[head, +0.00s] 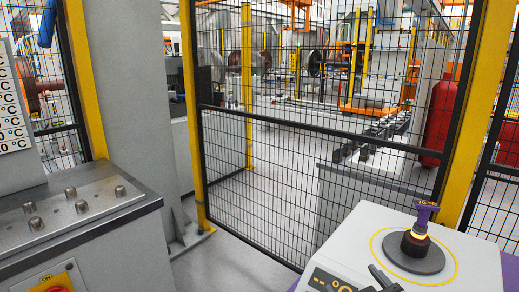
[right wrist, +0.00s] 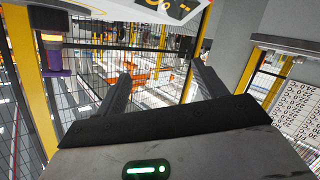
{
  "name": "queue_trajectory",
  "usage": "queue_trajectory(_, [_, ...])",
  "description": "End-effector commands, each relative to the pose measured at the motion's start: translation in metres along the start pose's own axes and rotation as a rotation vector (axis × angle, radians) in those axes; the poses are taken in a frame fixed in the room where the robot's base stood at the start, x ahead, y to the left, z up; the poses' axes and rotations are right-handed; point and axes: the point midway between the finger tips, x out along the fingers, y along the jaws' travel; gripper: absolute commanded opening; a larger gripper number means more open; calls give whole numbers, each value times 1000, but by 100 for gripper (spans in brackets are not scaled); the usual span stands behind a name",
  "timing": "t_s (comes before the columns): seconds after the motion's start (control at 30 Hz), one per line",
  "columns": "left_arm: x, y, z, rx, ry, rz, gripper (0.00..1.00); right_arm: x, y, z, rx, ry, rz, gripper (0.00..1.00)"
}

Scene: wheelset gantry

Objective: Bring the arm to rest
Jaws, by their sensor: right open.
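My right gripper (head: 383,279) shows as dark fingers at the bottom edge of the head view, in front of the white console. In the right wrist view its two black fingers (right wrist: 161,70) are spread apart, with nothing between them. Only part of the right arm shows in the head view. My left gripper is in neither view.
A grey bench (head: 105,232) with metal pegs stands left. A mesh fence (head: 270,180) with yellow posts stands behind.

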Motion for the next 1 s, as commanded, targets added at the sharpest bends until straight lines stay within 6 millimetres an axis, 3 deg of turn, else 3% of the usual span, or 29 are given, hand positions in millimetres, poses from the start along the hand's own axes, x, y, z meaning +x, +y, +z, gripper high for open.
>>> queue_trajectory(0.03, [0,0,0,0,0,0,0,-15,-6,34,56,-141,-21,70])
queue_trajectory(0.1, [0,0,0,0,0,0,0,-33,-13,69,103,-295,-48,70])
queue_trajectory(0.2, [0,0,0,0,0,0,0,-59,-23,104,149,-464,-86,70])
queue_trajectory(0.4, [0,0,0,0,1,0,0,-107,-40,149,211,-708,-158,70])
queue_trajectory(0.7, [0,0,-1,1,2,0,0,-176,-60,188,274,-990,-266,70])
queue_trajectory(1.0, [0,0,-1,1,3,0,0,-136,-81,202,286,-808,-263,70])
